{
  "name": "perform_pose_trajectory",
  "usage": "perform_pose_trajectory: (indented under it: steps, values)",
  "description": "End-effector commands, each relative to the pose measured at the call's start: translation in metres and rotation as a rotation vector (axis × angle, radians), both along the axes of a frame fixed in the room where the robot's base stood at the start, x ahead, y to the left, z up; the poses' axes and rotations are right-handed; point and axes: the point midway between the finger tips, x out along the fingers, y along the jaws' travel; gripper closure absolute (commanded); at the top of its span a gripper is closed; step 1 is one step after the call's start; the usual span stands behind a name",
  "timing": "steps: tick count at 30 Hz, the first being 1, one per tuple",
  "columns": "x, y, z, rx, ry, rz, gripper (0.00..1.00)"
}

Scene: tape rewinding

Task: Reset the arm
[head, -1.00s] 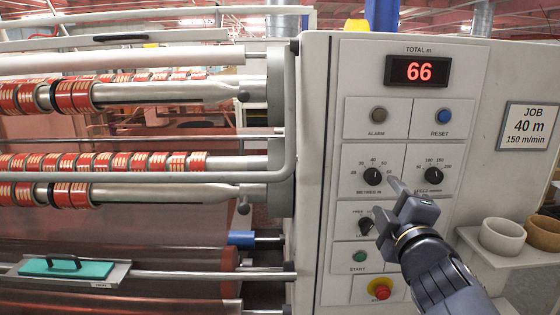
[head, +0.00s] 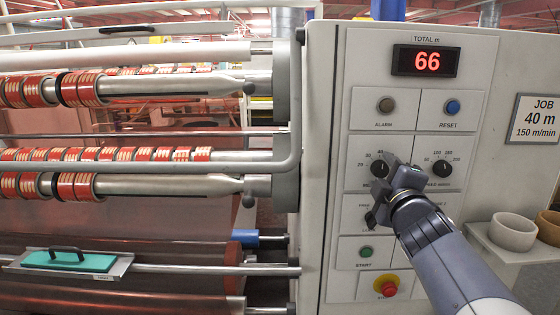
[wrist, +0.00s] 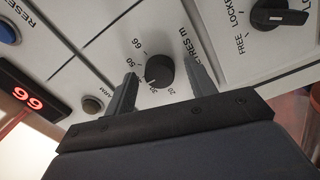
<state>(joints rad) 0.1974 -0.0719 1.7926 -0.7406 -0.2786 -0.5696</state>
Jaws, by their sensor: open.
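My gripper (head: 384,176) is in front of the control panel, at the METRES knob (head: 377,169), which it partly covers in the head view. In the wrist view the black, round METRES knob (wrist: 160,71) lies between my two grey fingers, with a gap visible on the left. The fingers stand apart and open; I cannot tell whether either touches the knob. The speed knob (head: 442,168) is to the right. The TOTAL display (head: 426,61) reads 66. The blue RESET button (head: 452,107) and dark ALARM button (head: 386,106) sit above the knobs.
A black selector switch (wrist: 280,15) sits close by. Below are the green START button (head: 366,251) and red stop button (head: 386,286). Rollers with red tape rings (head: 85,187) are left of the panel. A shelf with bowls (head: 512,232) and a job sign (head: 535,119) are right.

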Motion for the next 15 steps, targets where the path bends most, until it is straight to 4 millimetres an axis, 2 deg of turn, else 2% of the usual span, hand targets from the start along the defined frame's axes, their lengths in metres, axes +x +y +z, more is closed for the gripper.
perform_pose_trajectory:
  steps: [5, 15]
  values:
    - [-0.011, 0.000, 0.001, -0.008, -0.001, 0.000, 0.47]
    - [-0.064, 0.000, 0.001, -0.008, -0.001, -0.003, 0.47]
